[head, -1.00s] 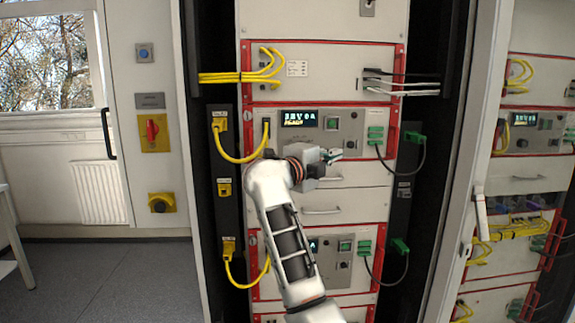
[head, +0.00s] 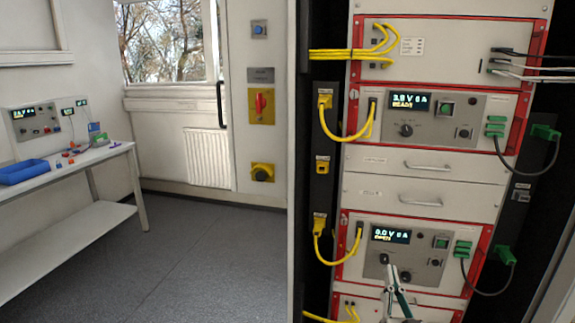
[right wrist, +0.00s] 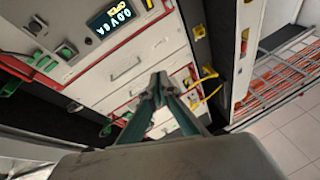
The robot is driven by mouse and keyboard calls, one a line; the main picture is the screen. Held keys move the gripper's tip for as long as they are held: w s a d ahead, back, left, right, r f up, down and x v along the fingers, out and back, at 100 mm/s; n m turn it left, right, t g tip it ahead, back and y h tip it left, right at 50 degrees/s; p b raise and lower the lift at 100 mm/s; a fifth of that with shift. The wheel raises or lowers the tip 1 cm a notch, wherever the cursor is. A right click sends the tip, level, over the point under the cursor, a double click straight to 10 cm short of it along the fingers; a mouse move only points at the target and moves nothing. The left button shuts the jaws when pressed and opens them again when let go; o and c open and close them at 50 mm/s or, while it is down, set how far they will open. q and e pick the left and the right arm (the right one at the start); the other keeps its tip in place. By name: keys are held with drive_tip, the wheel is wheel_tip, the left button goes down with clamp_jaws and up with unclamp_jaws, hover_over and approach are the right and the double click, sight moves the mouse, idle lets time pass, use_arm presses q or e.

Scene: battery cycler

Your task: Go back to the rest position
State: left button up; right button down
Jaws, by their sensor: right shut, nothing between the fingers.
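The battery cycler rack (head: 410,195) stands at the right of the head view. Its upper unit has a lit display (head: 409,101) and its lower unit another (head: 390,235), which also shows tilted in the right wrist view (right wrist: 112,18). My right gripper (head: 391,272) is low in the head view, in front of the lower unit. In the right wrist view its two greenish fingers (right wrist: 158,88) meet at the tips, with nothing between them. My left gripper is not in view.
Yellow cables (head: 345,136) hang at the rack's left and green plugs (head: 545,132) with dark cables at its right. A bench (head: 75,165) with a blue tray (head: 25,171) stands at the far left. The grey floor (head: 190,255) between is clear.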

drive_tip(key=s+a+f+n+g+y, duration=0.2)
drive_tip(key=s+f+n+g, duration=0.1)
drive_tip(key=s+f, duration=0.55)
drive_tip(key=s+a+f+n+g+y, duration=0.25)
drive_tip(key=s+f+g, duration=0.2)
drive_tip(key=f, duration=0.75)
drive_tip(key=s+d+f+n+g, duration=0.1)
drive_tip(key=s+f+g, duration=0.3)
drive_tip(key=s+f, duration=0.8)
drive_tip(key=s+n+h, duration=0.1)
drive_tip(key=s, duration=0.2)
drive_tip(key=shift+s+d, duration=0.2)
drive_tip(key=shift+d, duration=0.2)
